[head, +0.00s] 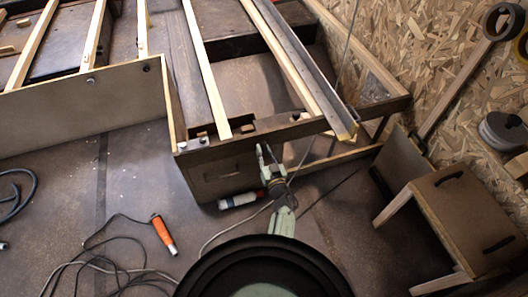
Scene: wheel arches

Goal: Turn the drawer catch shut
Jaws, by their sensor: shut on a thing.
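My gripper (265,150) reaches up to the right end of the brown drawer front (222,176), under the bench's dark front rail. Its fingers are close together and shut on what appears to be the drawer catch, which is too small and too covered by the fingers to make out. I cannot tell which way the catch is turned. The drawer front looks flush with the box around it.
A white cylinder (238,201) lies on the floor below the drawer. An orange-handled tool (163,234) with cables lies to the left. A small wooden stand (452,220) is at the right, by the chipboard wall (415,50).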

